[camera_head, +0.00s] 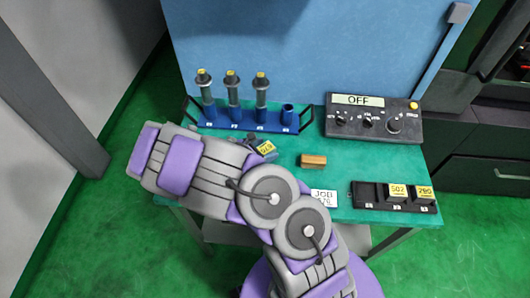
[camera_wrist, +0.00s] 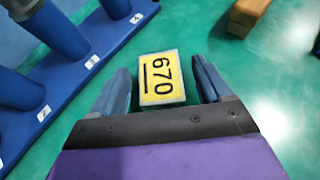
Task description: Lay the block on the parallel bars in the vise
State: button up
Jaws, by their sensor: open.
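A block with a yellow label reading 670 (camera_wrist: 161,78) sits on the green tabletop, between the two fingers of my gripper (camera_wrist: 163,82) in the wrist view. In the head view the labelled block (camera_head: 265,147) shows just beyond my arm, and my gripper there is mostly hidden behind the arm. I cannot make out a vise or parallel bars in either view.
A blue rack (camera_head: 243,122) with several sockets stands behind the block. A tan block (camera_head: 313,160) lies to the right; it also shows in the wrist view (camera_wrist: 248,14). A JOB card (camera_head: 323,198), a black tray (camera_head: 366,195) holding labelled blocks and an OFF control box (camera_head: 370,122) are further right.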

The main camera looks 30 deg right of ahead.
jog(key=shift+d, duration=0.35)
jog(key=shift+a, duration=0.9)
jog(key=c, duration=0.5)
jog(key=shift+a, duration=0.2)
jog(key=shift+c, duration=1.3)
jog(key=shift+d, duration=0.7)
jog(key=c, duration=0.5)
jog(key=shift+d, duration=0.1)
jog(key=shift+c, duration=0.5)
